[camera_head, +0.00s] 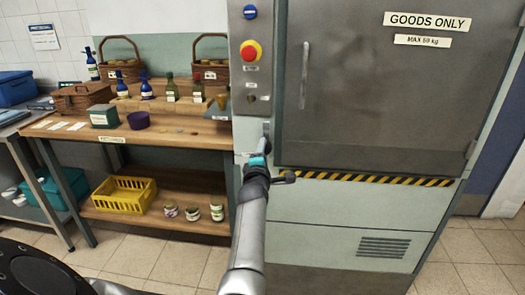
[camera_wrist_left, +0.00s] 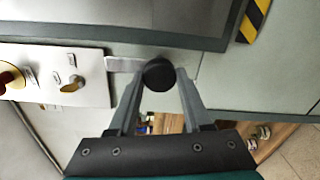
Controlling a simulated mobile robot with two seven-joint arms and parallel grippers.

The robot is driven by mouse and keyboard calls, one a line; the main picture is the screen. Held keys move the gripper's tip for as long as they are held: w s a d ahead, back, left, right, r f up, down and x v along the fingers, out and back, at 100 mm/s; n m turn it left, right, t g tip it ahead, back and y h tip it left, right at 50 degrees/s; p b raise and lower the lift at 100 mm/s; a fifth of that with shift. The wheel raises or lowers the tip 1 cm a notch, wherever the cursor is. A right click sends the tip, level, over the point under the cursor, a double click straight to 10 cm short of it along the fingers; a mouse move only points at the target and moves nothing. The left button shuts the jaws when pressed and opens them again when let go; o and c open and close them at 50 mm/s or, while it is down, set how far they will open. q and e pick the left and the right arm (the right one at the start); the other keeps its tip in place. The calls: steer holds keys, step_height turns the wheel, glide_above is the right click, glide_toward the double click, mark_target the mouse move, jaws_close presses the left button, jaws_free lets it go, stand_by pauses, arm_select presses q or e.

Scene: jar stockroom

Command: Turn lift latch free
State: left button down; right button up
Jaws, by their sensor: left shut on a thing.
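The lift latch is a flat grey metal lever (camera_wrist_left: 124,64) with a round black knob (camera_wrist_left: 158,74) at its end, in the left wrist view. It sits on the lift front (camera_head: 340,210), just left of the door's lower corner. My left gripper (camera_wrist_left: 160,84) has one finger on each side of the knob and is shut on it. In the head view my left gripper (camera_head: 263,148) reaches up to the latch area below the control panel, and the arm and fingers hide most of the latch. My right gripper is not in view.
The grey lift door (camera_head: 365,90) has a vertical handle (camera_head: 304,75) and a striped strip (camera_head: 360,178) below it. A red button (camera_head: 251,50) is on the control panel above the latch. A wooden table (camera_head: 180,135) with bottles and baskets stands close at the left.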

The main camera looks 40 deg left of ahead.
arm_select(q)
steer(key=shift+s+a, duration=0.15)
steer(key=shift+a, duration=0.2)
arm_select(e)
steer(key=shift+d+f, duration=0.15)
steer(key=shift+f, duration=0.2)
